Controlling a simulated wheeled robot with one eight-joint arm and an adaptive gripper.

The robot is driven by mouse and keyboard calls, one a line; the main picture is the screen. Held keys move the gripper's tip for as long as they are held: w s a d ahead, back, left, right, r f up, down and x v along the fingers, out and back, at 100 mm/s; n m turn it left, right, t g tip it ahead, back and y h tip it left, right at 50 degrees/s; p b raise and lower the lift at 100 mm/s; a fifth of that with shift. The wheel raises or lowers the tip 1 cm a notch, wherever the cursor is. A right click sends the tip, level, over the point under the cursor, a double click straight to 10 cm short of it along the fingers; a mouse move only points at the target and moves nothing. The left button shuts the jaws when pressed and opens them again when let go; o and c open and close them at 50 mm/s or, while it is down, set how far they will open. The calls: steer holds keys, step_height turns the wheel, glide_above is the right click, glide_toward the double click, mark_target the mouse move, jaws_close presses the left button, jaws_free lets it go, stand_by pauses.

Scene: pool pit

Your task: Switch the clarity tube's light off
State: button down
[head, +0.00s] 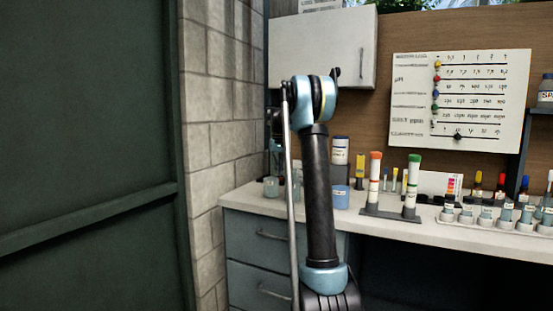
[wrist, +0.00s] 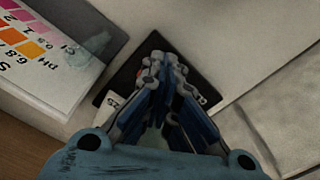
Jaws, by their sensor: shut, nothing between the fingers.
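In the wrist view my gripper (wrist: 166,62) is shut and empty, fingertips together. It is over a small black square panel (wrist: 196,68) with pale markings on a light surface. The fingers cover the panel's middle, and I cannot tell whether they touch it. No switch shows clearly, and I cannot tell whether the panel belongs to the clarity tube. I cannot make out the clarity tube or its light for sure in either view. In the head view my arm covers part of the bench's left end, and the gripper is mostly hidden behind it.
A colour chart card (wrist: 40,48) lies beside the panel. On the bench (head: 255,199) stand a rack with orange-capped (head: 375,172) and green-capped (head: 412,180) tubes and a tray (head: 490,230) of several bottles. A wall cabinet (head: 340,45) hangs above; a block wall (head: 212,110) is left.

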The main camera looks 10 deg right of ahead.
steer(key=shift+r, duration=2.6)
steer(key=shift+s, duration=0.1)
